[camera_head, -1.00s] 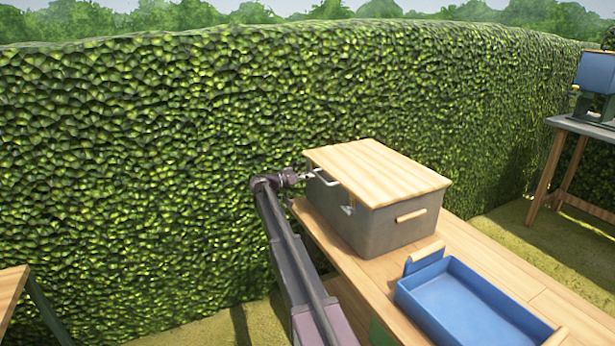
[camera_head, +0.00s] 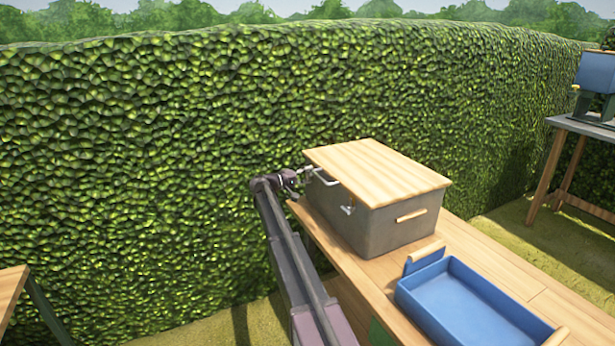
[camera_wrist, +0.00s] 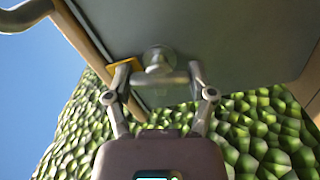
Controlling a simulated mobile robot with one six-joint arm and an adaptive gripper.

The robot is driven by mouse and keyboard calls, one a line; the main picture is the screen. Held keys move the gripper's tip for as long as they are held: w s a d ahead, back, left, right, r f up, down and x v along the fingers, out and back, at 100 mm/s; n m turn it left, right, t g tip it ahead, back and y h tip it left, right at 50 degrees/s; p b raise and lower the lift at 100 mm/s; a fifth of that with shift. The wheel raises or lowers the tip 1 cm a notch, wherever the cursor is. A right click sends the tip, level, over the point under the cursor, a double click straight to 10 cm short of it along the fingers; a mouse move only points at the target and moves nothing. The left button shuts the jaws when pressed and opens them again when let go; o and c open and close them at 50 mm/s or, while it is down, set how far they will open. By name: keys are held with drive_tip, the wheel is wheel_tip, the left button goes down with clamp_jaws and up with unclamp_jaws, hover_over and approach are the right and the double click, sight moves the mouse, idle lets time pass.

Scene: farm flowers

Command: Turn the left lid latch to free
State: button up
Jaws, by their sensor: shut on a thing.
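A grey box (camera_head: 390,231) with a pale wooden lid (camera_head: 375,169) stands on a wooden bench. My gripper (camera_head: 304,172) is at the far left of the box's near-left side, just under the lid. In the wrist view, my gripper (camera_wrist: 160,82) is shut on the left latch, a grey metal bar (camera_wrist: 174,78) on a round hub (camera_wrist: 158,58). The bar lies crosswise between the two fingers. A yellow piece (camera_wrist: 121,73) shows beside the left finger. In the head view the left latch is too small to make out. The other latch (camera_head: 348,209) sits on the same side.
A metal handle (camera_head: 325,179) sticks out beside my gripper. A wooden grip (camera_head: 411,216) is on the box's right side. A blue tray (camera_head: 470,300) lies on the bench (camera_head: 335,251) at front right. A tall hedge (camera_head: 150,170) stands behind.

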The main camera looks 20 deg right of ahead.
drive_tip(key=shift+n, duration=1.5)
drive_tip(key=o, duration=1.1)
drive_tip(key=a, duration=1.2)
drive_tip(key=shift+s, duration=0.2)
